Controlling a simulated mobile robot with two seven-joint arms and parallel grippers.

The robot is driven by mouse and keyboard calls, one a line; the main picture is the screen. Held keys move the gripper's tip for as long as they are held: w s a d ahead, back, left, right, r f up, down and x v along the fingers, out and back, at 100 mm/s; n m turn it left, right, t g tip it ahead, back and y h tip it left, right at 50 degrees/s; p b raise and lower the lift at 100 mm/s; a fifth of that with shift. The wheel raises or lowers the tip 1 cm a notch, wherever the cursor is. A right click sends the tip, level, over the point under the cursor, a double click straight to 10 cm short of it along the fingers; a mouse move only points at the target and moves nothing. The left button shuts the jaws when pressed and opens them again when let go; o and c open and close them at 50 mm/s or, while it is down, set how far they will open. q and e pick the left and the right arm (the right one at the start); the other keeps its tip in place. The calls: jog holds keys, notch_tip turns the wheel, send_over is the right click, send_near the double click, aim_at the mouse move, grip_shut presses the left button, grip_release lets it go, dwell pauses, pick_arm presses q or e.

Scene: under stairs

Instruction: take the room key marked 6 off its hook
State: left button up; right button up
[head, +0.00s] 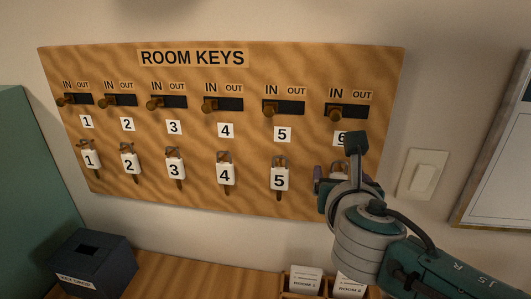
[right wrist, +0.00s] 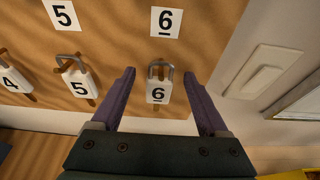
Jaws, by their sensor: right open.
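The room key marked 6 shows in the right wrist view as a white tag (right wrist: 158,92) with a metal loop, hanging on its hook below the number 6 label (right wrist: 166,21). My right gripper (right wrist: 161,80) is open, with one purple finger on each side of the key and a gap between each finger and the tag. In the head view my right gripper (head: 342,178) is at the lower right of the wooden key board (head: 200,190) and hides key 6. My left gripper is not in view.
Key 5 (head: 279,179) hangs just left of my right gripper, with several other keys further left. A light switch (head: 423,174) is on the wall to the right. A dark key drop box (head: 92,262) and card holders (head: 304,281) stand below.

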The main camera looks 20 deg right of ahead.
grip_shut()
dwell(0.9)
dwell(1.2)
